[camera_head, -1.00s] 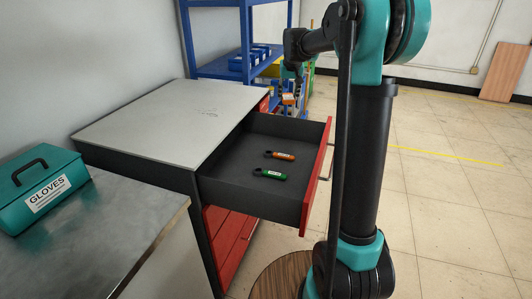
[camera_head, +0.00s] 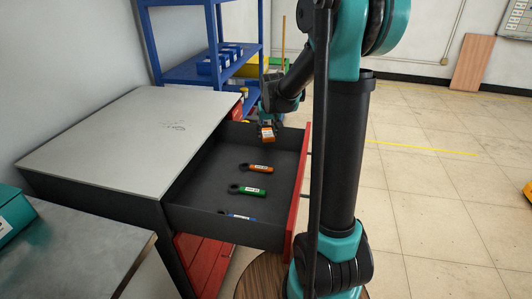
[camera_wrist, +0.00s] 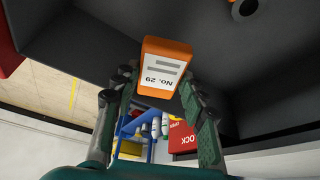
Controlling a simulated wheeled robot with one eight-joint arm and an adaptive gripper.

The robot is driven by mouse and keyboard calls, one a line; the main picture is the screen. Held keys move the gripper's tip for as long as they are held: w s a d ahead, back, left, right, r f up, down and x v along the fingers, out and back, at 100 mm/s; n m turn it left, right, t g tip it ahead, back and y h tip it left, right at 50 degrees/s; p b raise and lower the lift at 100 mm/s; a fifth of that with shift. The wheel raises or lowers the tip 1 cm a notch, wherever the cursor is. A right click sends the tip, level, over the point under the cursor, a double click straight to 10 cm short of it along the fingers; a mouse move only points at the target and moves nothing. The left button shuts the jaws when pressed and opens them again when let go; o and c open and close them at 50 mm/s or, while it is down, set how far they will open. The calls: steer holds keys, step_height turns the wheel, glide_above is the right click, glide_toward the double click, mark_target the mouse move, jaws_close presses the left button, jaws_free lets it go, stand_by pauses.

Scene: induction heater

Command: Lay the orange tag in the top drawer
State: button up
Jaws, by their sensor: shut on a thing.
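The orange tag (camera_head: 267,135) is a small block with a white label, which reads "No. 29" in the wrist view (camera_wrist: 162,68). My gripper (camera_head: 267,125) is shut on it, with a finger on either side. The open top drawer (camera_head: 240,209) is dark grey inside with a red front. The tag is over the drawer's far end; its height above the floor of the drawer is hard to tell.
In the drawer lie an orange-handled piece (camera_head: 257,168), a green one (camera_head: 247,190) and a blue one (camera_head: 238,215). The cabinet top (camera_head: 120,130) is bare. A blue shelf rack (camera_head: 200,70) stands behind.

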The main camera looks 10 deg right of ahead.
mark_target(269, 138)
step_height(269, 138, down, 10)
steer(key=shift+r, duration=0.25)
stand_by(0.4)
steer(key=o, duration=0.9)
steer(key=shift+f, duration=0.1)
steer(key=shift+o, duration=0.2)
steer(key=v, duration=1.2)
steer(key=shift+s, duration=0.1)
